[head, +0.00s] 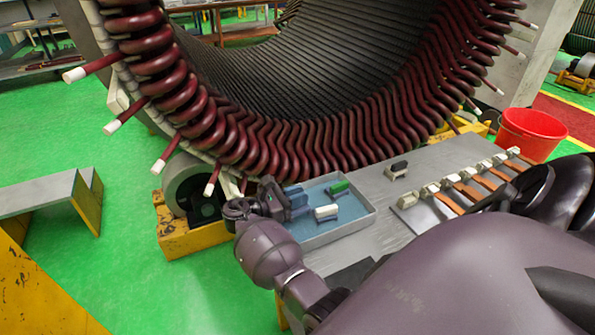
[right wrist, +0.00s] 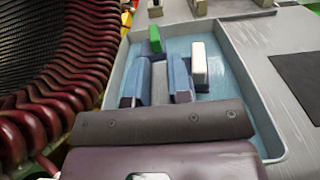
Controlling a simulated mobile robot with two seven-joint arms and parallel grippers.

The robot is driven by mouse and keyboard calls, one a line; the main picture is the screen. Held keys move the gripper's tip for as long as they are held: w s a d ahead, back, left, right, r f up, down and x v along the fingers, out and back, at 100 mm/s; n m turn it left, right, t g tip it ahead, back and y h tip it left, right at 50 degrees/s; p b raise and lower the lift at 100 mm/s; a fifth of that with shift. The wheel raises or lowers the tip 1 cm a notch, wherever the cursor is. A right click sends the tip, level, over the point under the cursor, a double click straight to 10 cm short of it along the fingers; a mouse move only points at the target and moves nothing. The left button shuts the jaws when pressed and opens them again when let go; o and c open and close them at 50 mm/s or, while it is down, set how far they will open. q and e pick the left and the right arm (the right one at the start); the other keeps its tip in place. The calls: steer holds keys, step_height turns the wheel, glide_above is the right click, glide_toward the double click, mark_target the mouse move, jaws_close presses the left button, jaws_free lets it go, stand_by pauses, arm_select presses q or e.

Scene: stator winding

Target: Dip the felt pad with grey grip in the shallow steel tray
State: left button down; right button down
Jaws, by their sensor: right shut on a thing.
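The shallow steel tray (head: 345,232) lies at the left end of the grey bench, with a light blue bottom. My right gripper (head: 296,199) is over the tray's left part, pointing into it. In the right wrist view its two blue fingers (right wrist: 158,88) are shut on a grey block, the grey grip (right wrist: 159,80) of the felt pad. The pad's underside is hidden, so I cannot tell whether it touches the tray bottom. A white-gripped pad (head: 326,212) and a green-gripped pad (head: 339,187) are in the tray beside the gripper. My left gripper is not in view.
A dark-gripped block (head: 399,167) stands on the bench (head: 385,190) right of the tray. A row of white and copper-coloured pieces (head: 467,190) lies farther right. The large stator with dark red coils (head: 290,140) rises close behind. A red bucket (head: 530,133) stands at the right.

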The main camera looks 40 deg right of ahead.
steer(key=shift+s+r+p, duration=0.1)
steer(key=shift+r+p, duration=0.9)
steer(key=shift+r, duration=3.1)
steer(key=shift+d+r, duration=0.1)
